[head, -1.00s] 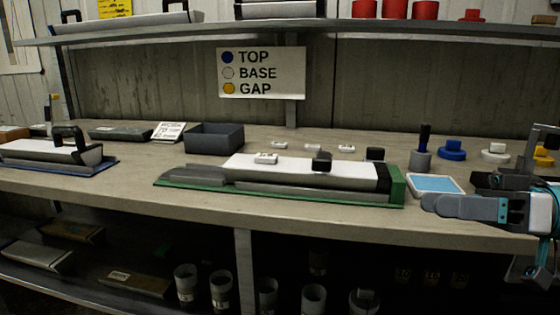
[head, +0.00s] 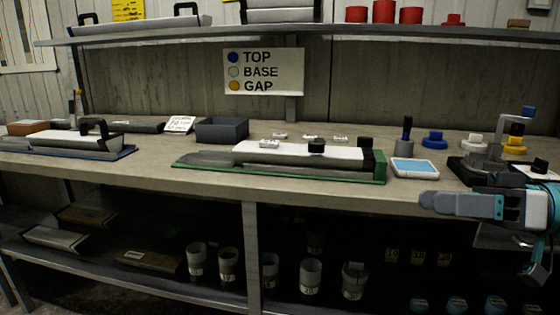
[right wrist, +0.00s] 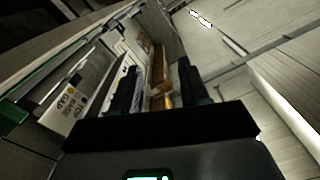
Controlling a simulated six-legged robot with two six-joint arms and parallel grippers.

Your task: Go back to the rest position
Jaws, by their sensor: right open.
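My right gripper (head: 432,203) comes in from the right in the head view, in front of the bench's front edge and below the tablet with the light blue screen (head: 415,168). In the right wrist view its two dark fingers (right wrist: 158,85) stand apart with nothing held between them. My left gripper is not in view. A core liner with a white top (head: 340,152) lies on a green tray (head: 215,165) in the middle of the bench, apart from the gripper.
The bench (head: 120,170) also holds a grey bin (head: 222,131), a second liner on a blue mat (head: 110,155) and blue, white and yellow pieces at the right. A shelf (head: 300,34) runs above. Cups (head: 228,268) stand on the lower shelf. The TOP/BASE/GAP sign (head: 263,72) hangs behind.

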